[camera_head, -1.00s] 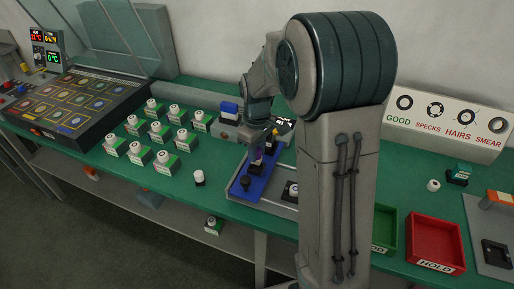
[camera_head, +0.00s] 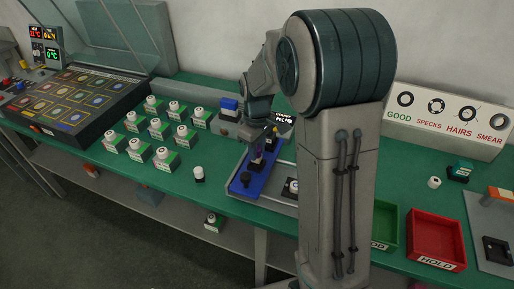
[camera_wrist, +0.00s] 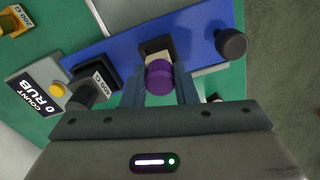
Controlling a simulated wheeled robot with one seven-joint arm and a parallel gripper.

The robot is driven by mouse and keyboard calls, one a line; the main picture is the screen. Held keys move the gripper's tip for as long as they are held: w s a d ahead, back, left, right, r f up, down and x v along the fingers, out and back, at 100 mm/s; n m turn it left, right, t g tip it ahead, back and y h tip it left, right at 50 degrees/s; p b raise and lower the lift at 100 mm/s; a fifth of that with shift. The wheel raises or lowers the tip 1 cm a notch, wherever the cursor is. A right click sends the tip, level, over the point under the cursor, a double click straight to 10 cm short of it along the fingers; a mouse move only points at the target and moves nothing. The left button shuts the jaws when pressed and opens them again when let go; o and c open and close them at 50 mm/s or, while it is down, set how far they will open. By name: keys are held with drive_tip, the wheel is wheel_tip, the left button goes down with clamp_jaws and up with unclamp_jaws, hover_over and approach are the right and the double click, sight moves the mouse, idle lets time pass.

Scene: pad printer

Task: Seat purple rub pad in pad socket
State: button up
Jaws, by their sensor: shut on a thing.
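The purple rub pad (camera_wrist: 159,80) is between the two fingers of my gripper (camera_wrist: 159,88) in the wrist view. My gripper is shut on it. A pale block shows just beyond the pad, at a dark square socket (camera_wrist: 155,44) on the blue plate (camera_wrist: 205,28). I cannot tell whether the pad touches the socket or is fully down in it. In the head view my gripper (camera_head: 264,148) is low over the blue plate (camera_head: 258,182), and the pad is small and partly hidden by my arm.
A black knob (camera_wrist: 231,43) stands on the plate beside the socket. A counter box (camera_wrist: 40,92) with a yellow button is at the left of the wrist view. Several green-and-white blocks (camera_head: 162,158) stand left on the table. Green (camera_head: 385,228) and red (camera_head: 436,240) trays lie right.

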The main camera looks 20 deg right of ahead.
drive_tip(key=shift+f+b, duration=0.95)
drive_tip(key=shift+f, duration=0.4)
idle(0.4)
drive_tip(key=o, duration=1)
drive_tip(key=shift+r, duration=0.1)
drive_tip(key=shift+o, duration=0.2)
wheel_tip(320, 180, up, 14)
drive_tip(key=s+f+m+t, duration=0.2)
drive_tip(key=s+m, duration=0.6)
drive_tip(key=s, duration=1.2)
drive_tip(key=shift+s+f+t+p, duration=0.3)
drive_tip(key=shift+f+t+p, duration=0.1)
drive_tip(key=shift+f, duration=0.35)
